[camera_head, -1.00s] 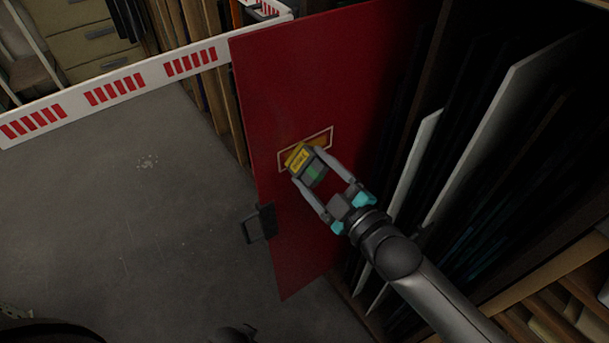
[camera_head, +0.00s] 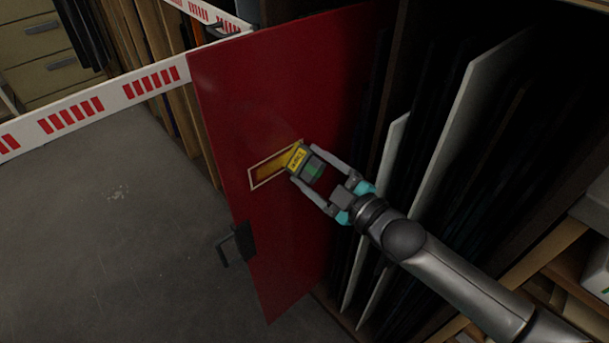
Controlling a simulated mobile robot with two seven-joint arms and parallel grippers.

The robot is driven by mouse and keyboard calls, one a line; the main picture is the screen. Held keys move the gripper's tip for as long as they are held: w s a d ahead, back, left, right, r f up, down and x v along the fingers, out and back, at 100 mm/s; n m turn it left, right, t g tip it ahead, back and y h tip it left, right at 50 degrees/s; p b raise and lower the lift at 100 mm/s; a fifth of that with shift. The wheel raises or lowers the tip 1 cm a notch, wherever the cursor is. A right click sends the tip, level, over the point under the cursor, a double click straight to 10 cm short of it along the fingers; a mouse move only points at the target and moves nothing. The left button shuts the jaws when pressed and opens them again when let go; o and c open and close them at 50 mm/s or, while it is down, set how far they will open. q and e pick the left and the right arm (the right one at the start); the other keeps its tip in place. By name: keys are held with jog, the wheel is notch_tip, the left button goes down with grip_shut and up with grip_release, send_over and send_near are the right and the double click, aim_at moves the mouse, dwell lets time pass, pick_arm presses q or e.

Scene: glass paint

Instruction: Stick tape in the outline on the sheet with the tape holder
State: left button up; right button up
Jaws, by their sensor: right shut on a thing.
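The red sheet (camera_head: 270,75) stands upright, facing me at an angle. On it is a pale rectangular outline (camera_head: 252,183) with a brown-orange fill showing in its left and middle part. My right gripper (camera_head: 308,182) is shut on the tape holder (camera_head: 312,167), a dark body with a yellow labelled front and a green patch. My left gripper is not in view.
A rack of dark and white panels (camera_head: 470,120) stands close on the right, behind my right arm. A dark clamp (camera_head: 237,244) grips the sheet's lower left edge. A red-and-white barrier (camera_head: 110,92) crosses at upper left. The grey floor (camera_head: 110,230) at left is clear.

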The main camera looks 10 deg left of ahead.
jog(key=shift+w+d+r, duration=0.1)
jog(key=shift+w+d, duration=0.25)
jog(key=shift+w, duration=0.15)
jog(key=shift+d+r, duration=0.1)
jog(key=shift+s+a+p, duration=0.65)
jog(key=shift+s+p, duration=0.15)
jog(key=shift+p, duration=0.05)
jog(key=shift+s+a+p, duration=0.75)
jog(key=shift+s+a, duration=0.05)
jog(key=shift+s, duration=0.35)
jog(key=shift+s+a+p, duration=0.5)
jog(key=shift+s+a, duration=0.3)
jog(key=shift+s, duration=0.05)
jog(key=shift+s, duration=0.1)
jog(key=shift+s+a+p, duration=0.65)
jog(key=shift+s+a, duration=0.5)
jog(key=shift+s, duration=0.1)
